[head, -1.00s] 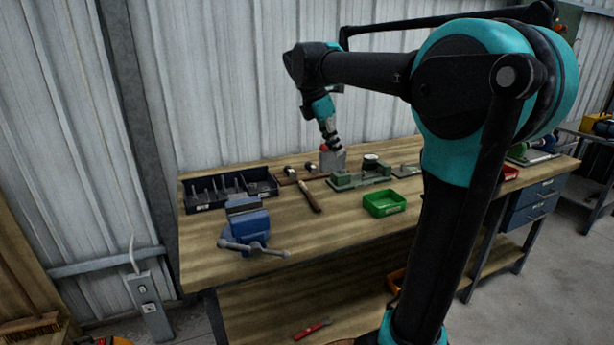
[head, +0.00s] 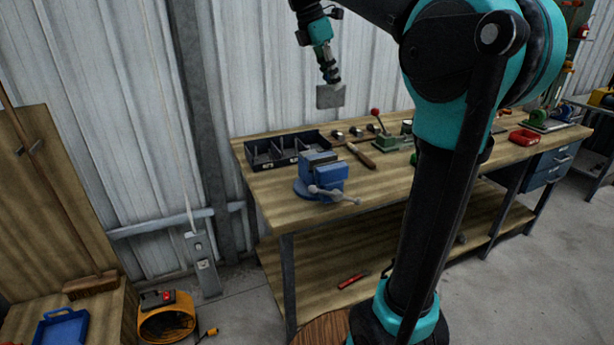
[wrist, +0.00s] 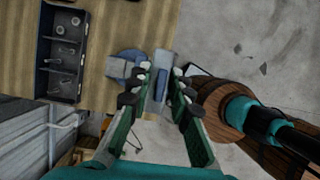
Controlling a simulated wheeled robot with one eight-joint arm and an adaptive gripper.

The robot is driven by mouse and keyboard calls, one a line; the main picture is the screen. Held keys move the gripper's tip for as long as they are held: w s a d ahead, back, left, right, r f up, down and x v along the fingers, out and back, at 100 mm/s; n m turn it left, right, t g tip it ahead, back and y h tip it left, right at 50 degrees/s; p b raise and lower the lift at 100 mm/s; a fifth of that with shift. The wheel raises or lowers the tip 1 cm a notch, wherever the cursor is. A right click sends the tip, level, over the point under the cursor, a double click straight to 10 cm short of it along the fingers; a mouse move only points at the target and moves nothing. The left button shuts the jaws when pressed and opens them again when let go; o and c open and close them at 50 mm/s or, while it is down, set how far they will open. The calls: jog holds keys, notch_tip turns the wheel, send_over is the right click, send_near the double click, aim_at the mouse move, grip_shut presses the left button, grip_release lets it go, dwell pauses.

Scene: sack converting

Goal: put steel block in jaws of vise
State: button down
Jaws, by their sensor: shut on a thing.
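My gripper (head: 329,80) is shut on the grey steel block (head: 330,97) and holds it in the air, well above the bench. In the wrist view the fingertips (wrist: 161,88) close on the block (wrist: 160,90) from both sides. The blue vise (head: 322,180) stands on the bench near its left end, with its handle toward the front. In the head view the block appears above the vise and slightly right of it, apart from it. In the wrist view the vise (wrist: 124,66) is partly visible left of the block. The gap between its jaws is not clear.
A black divided tray (head: 286,150) lies behind the vise. A hammer (head: 360,155) and a green press with a red knob (head: 382,135) are to the right. The wooden bench top (head: 275,195) is clear left of the vise. A corrugated wall is behind.

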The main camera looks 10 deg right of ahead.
jog(key=shift+s+a, duration=0.15)
jog(key=shift+a, duration=0.1)
notch_tip(320, 180, down, 20)
jog(key=shift+r, duration=0.15)
dwell(0.4)
jog(key=c, duration=1.4)
grip_release()
jog(key=shift+o, duration=0.2)
jog(key=v, duration=1.2)
